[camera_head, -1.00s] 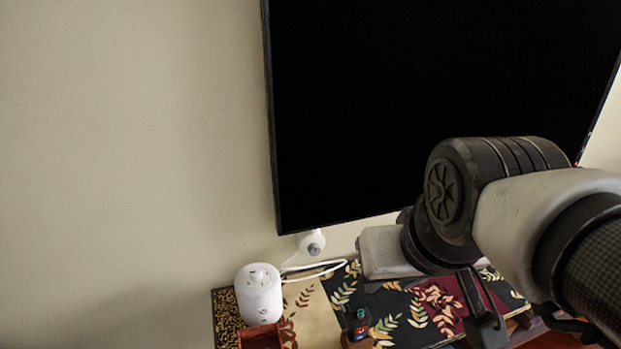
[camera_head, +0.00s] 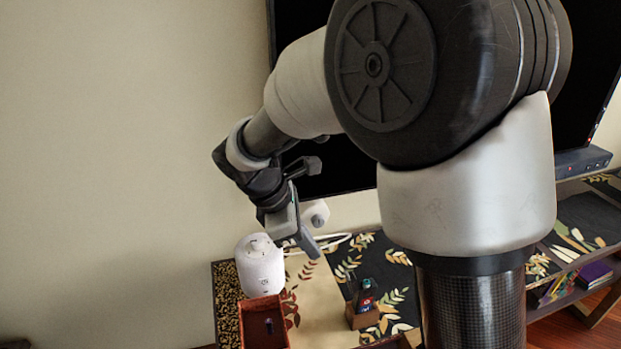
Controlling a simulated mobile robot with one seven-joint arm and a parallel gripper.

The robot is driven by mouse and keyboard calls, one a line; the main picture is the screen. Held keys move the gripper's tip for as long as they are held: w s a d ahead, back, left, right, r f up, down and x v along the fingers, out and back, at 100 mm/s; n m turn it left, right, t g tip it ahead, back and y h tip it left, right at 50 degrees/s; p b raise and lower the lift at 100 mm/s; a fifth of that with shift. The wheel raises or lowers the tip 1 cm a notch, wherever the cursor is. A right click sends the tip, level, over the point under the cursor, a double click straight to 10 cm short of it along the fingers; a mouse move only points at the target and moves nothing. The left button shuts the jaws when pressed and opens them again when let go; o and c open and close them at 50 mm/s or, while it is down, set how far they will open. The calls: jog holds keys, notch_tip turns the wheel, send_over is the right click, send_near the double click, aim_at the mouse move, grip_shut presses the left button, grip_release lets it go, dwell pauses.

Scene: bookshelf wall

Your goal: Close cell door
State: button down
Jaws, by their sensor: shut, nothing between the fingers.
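I cannot make out any cell door in the head view. The patterned cabinet top (camera_head: 320,300) shows at the bottom, and the faces below it are out of the picture or hidden. My gripper (camera_head: 308,246) is shut and empty. It points down in front of the wall, above the cabinet top and just right of the white round device. My arm covers much of the middle and right of the view.
A white round device (camera_head: 260,268), a red-brown open box (camera_head: 263,322) and a small wooden holder with a bottle (camera_head: 362,308) stand on the cabinet top. A black screen (camera_head: 345,170) is behind my arm. A lower shelf with books (camera_head: 575,285) is at right.

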aim_at(351, 279)
jog(key=w+d+f+n, duration=0.1)
jog(key=d+f, duration=0.2)
jog(key=f, duration=0.3)
jog(key=w+d+f+n+b, duration=0.1)
jog(key=w+d+f, duration=0.1)
jog(key=f, duration=0.3)
jog(key=shift+d+f+h, duration=0.3)
jog(key=shift+d+f, duration=0.05)
jog(key=shift+d, duration=0.3)
jog(key=shift+r, duration=0.1)
